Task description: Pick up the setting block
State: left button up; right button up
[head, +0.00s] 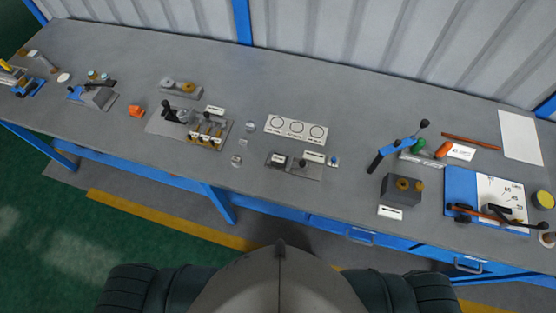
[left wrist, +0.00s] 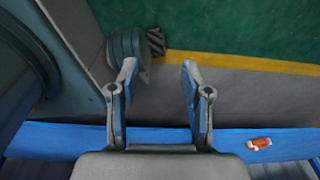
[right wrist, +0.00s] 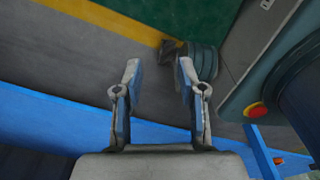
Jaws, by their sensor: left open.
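No label I can read names the setting block, so I cannot tell for sure which thing it is. A dark grey block (head: 401,191) with brass-coloured round parts on top stands at the right of the bench in the head view. My right gripper (right wrist: 158,66) is open and empty in the right wrist view, also over the floor. Neither gripper shows in the head view.
The long grey bench (head: 330,95) holds a lever fixture (head: 188,124), a white three-circle card (head: 296,129), a grey plate (head: 293,166), a blue-handled tool (head: 396,148) and a blue board (head: 460,186). The bench's back middle is clear. Ribbed wall panels (head: 340,40) rise behind.

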aim_at(277, 161)
jog(key=z, duration=0.7)
jog(key=k+j+z, duration=0.1)
jog(key=j+z, duration=0.4)
jog(key=k+j+z, duration=0.15)
jog(key=z, duration=0.3)
jog(key=k+j+z, duration=0.25)
jog(key=z, duration=0.25)
jog(key=k+j, duration=0.2)
